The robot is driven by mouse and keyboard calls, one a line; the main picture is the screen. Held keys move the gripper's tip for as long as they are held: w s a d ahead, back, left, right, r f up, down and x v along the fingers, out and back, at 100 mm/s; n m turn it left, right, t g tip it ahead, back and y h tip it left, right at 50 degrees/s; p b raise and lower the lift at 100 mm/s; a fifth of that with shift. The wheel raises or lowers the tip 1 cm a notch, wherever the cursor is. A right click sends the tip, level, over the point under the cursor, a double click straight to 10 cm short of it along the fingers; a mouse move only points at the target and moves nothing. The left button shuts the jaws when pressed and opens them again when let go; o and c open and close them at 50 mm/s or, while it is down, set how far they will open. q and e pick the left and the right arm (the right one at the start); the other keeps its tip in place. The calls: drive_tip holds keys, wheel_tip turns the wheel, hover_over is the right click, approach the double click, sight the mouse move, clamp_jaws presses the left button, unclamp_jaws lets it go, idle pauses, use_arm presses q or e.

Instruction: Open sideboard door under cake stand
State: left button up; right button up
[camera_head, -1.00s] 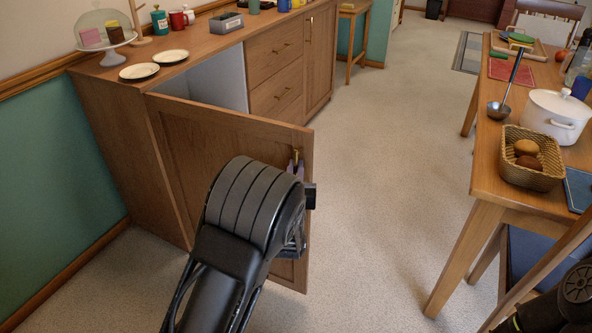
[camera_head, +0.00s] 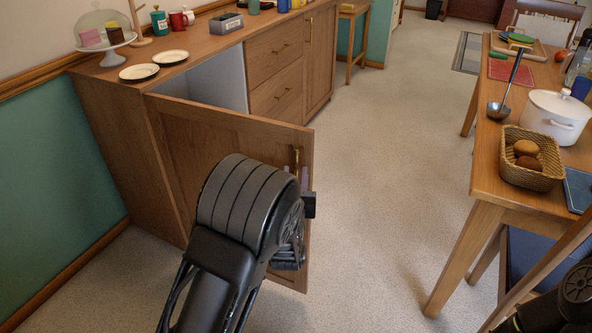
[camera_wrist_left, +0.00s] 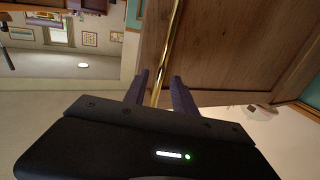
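The sideboard door (camera_head: 215,135) under the cake stand (camera_head: 108,57) stands swung wide open, showing the pale inside of the cupboard. Its upright brass handle (camera_head: 296,160) is near the door's free edge. My left gripper (camera_head: 301,174) is at the handle, partly hidden behind my own wrist. In the left wrist view its two purple fingers are apart, on either side of the brass handle (camera_wrist_left: 168,48), with a visible gap to it. My right gripper is out of view; only part of my right arm shows at the lower right.
The sideboard top (camera_head: 205,45) holds two plates, mugs and a grey tray. A wooden table (camera_head: 483,180) with a bread basket (camera_head: 532,158) and white pot (camera_head: 556,115) stands at the right. Carpeted floor (camera_head: 375,170) between is clear.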

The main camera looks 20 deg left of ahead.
use_arm(q)
drive_tip(key=v, duration=0.5)
drive_tip(key=shift+s+d, duration=0.1)
drive_tip(key=shift+s, duration=0.05)
